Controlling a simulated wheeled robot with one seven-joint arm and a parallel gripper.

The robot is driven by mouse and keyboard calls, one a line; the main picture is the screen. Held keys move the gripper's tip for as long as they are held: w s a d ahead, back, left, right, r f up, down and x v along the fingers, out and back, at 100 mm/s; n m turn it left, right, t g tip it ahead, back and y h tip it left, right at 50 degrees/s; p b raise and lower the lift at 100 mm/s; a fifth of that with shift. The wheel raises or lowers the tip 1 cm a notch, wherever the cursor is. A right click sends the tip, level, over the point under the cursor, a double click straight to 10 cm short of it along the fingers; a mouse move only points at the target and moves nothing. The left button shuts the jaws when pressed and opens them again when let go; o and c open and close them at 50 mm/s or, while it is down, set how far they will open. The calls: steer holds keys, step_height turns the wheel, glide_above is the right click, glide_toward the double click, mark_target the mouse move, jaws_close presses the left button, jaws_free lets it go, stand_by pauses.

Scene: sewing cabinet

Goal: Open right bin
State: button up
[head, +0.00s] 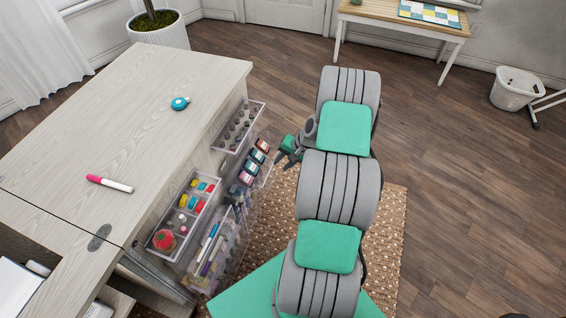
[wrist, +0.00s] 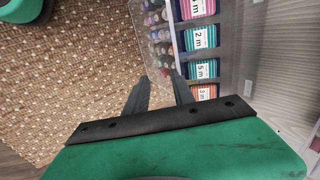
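Clear bins hang on the right side of the wooden cabinet (head: 120,120). The far lower bin (head: 250,185) holds ribbon packs (head: 255,153) and spools; I take it to be the right bin. In the wrist view, its ribbon packs (wrist: 200,38) and thread spools (wrist: 157,42) show behind a clear wall. How far this bin stands out from the cabinet I cannot tell. My gripper (head: 287,158) is just right of it. In the wrist view, my gripper (wrist: 161,90) has its two dark fingers apart, nothing between them, the right fingertip near or at the bin's edge; contact is unclear.
A clear tray of bobbins (head: 238,127) sits above the ribbon bin. Nearer are a tray with a tomato pincushion (head: 164,240) and a bin of pens (head: 212,250). Floor to the right is open.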

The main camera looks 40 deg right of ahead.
steer(key=p+v, duration=0.1)
steer(key=v, duration=0.6)
steer(key=shift+s+r, duration=0.15)
steer(key=shift+r, duration=0.2)
steer(key=shift+d, duration=0.1)
steer(key=shift+c, duration=0.3)
